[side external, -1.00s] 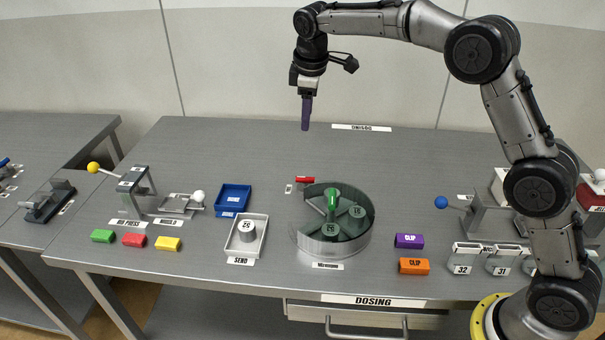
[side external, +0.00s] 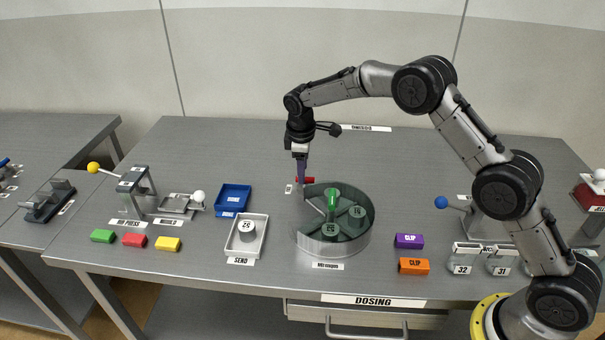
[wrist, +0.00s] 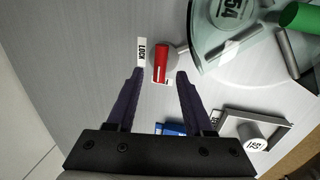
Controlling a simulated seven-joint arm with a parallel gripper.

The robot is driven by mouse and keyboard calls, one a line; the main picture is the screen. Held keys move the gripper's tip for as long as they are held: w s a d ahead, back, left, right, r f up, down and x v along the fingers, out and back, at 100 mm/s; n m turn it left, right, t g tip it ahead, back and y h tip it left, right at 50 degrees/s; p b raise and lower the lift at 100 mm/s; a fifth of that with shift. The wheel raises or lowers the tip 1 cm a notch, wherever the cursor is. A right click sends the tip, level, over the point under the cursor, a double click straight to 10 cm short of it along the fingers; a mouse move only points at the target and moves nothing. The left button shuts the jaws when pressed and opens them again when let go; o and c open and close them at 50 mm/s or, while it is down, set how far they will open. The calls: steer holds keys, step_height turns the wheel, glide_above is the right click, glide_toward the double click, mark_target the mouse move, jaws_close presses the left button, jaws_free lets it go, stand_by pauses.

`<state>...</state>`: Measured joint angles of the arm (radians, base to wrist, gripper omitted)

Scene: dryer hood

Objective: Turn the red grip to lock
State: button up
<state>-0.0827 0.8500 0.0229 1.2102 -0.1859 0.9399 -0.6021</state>
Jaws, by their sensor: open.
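The red grip (side external: 306,180) sits at the back left rim of the round dryer (side external: 333,240), and my gripper hides part of it in the side view. In the wrist view the red grip (wrist: 162,62) lies ahead of and between the fingertips, apart from both. A white label reading LOCK (wrist: 142,52) is just left of it. My gripper (side external: 301,184) points down by the grip, its purple fingers open and empty; they also show in the wrist view (wrist: 160,75). The green handle (side external: 333,199) stands up inside the dryer, among numbered round pieces.
A grey SEND tray (side external: 262,250) with a round weight and a blue tray (side external: 234,197) stand to the left. Purple (side external: 409,241) and orange (side external: 414,266) clips lie to the right. The table behind the dryer is clear.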

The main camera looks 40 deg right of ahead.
steer(key=shift+w+d+f, duration=0.15)
steer(key=shift+f, duration=0.9)
jaws_close()
